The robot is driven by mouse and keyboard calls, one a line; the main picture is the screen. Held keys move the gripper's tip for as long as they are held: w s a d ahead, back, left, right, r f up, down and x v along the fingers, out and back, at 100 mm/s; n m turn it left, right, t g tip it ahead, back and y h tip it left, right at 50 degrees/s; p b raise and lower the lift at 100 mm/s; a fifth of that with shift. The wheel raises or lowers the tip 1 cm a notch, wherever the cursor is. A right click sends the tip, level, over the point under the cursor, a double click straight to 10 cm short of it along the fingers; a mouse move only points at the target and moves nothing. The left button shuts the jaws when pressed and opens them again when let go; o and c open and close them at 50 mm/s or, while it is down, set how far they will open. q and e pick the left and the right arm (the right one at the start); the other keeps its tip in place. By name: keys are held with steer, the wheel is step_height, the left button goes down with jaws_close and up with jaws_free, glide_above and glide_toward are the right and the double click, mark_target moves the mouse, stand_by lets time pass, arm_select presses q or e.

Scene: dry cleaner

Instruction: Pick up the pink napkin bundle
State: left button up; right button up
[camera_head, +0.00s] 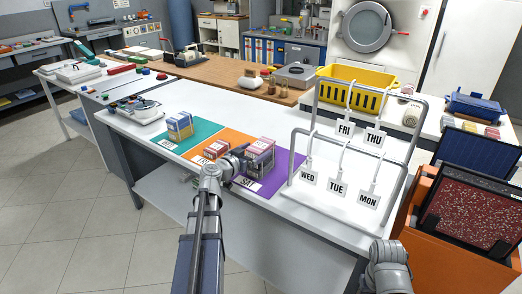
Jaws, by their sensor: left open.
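A pink-topped bundle (261,147) sits on the purple mat (274,183) on the white table. A smaller reddish-pink bundle (215,148) lies on the orange mat (203,158). A blue and yellow bundle (180,126) stands on the teal mat (186,143). I cannot tell for certain which of the two pinkish bundles is the napkin bundle. My left gripper (243,162) is open, at the left side of the bundle on the purple mat and partly in front of it. Whether they touch is unclear. Part of my right arm shows at lower right; its gripper is out of view.
A grey rack (292,164) with hanging day tags stands right of the purple mat. A yellow basket (352,93) is behind it. An orange bin (446,226) stands at the right. The white table's middle, behind the mats, is clear.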

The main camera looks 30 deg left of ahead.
mark_target(261, 147)
arm_select(q)
steer(key=w, duration=0.2)
steer(key=w+f, duration=0.1)
steer(key=w, duration=0.1)
steer(key=shift+d+b, duration=0.15)
steer(key=shift+b, duration=0.15)
steer(key=shift+c, duration=0.2)
steer(key=c, duration=1.2)
steer(key=shift+r, duration=0.15)
steer(key=shift+c, duration=0.2)
step_height(261, 147, up, 10)
steer(key=p, duration=1)
steer(key=shift+s, duration=0.1)
